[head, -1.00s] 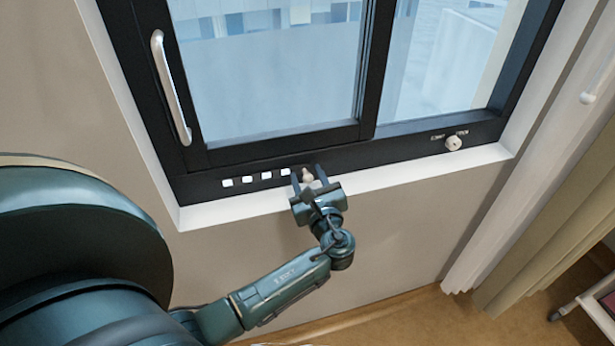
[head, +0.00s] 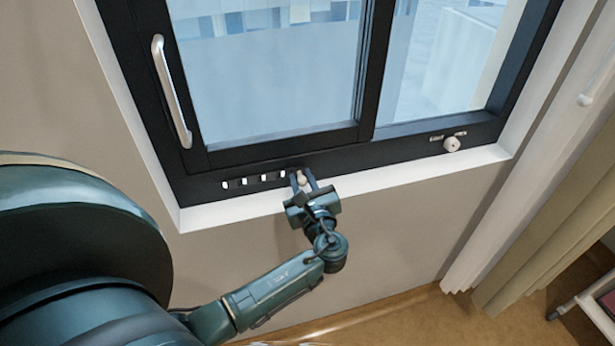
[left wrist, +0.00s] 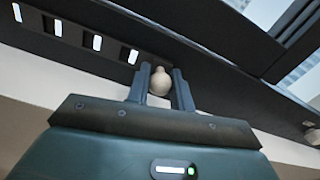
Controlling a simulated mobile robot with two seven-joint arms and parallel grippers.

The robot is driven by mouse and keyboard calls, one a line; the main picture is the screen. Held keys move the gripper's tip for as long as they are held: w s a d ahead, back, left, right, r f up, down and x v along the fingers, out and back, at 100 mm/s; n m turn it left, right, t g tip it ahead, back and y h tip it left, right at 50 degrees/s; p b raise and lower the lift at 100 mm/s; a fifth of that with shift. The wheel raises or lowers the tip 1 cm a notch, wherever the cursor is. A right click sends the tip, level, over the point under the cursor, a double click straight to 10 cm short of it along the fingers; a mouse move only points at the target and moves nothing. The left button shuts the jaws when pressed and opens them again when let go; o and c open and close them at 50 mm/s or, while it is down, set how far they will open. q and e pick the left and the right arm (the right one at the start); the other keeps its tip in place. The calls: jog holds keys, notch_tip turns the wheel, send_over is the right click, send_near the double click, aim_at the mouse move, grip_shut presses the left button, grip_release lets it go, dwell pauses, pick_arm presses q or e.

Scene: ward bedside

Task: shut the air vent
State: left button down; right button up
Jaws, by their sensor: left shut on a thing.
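The air vent is a row of several small white slots (head: 244,182) in the bottom rail of the dark window frame. In the head view the slots look narrow. A small pale knob (head: 302,178) sits at the right end of the row. My left gripper (head: 304,186) is shut on this knob, with one finger on each side of it. In the left wrist view the round knob (left wrist: 160,82) sits between the two fingers (left wrist: 160,90), and the slots (left wrist: 97,42) run off to the upper left. My right gripper does not show.
A window handle (head: 171,90) stands on the left sash. Another round knob (head: 452,144) sits on the rail at the right. A white sill (head: 375,186) runs below the frame. Curtains (head: 555,200) hang at the right.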

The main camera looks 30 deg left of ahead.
pick_arm(q)
jog(key=shift+s+a+r, duration=0.2)
jog(key=shift+s+a, duration=0.25)
jog(key=shift+s, duration=0.05)
jog(key=shift+f, duration=0.2)
jog(key=c, duration=1.3)
grip_release()
jog(key=shift+s+a, duration=0.1)
